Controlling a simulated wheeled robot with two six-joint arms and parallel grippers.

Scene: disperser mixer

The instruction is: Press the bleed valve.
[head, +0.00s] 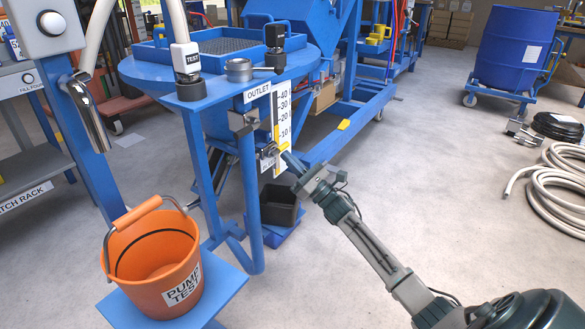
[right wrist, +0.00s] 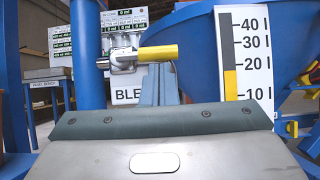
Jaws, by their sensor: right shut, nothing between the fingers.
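The bleed valve (right wrist: 158,53) shows in the right wrist view as a metal body with a yellow lever pointing right. Behind it is a partly hidden label (right wrist: 126,95) reading "BLE". In the head view the valve (head: 270,151) sits on the blue tank stand below the outlet. My right gripper (head: 289,161) is shut and empty, its tips close to the valve's right side. In the right wrist view its fingers (right wrist: 158,88) reach up toward the lever from below; whether they touch it I cannot tell. My left gripper is not in view.
A litre scale (right wrist: 246,55) stands right of the valve. An orange bucket (head: 157,262) sits on a blue shelf at the left. A black bin (head: 280,205) is below the valve. White hose coils (head: 560,190) lie at the right; the floor between is clear.

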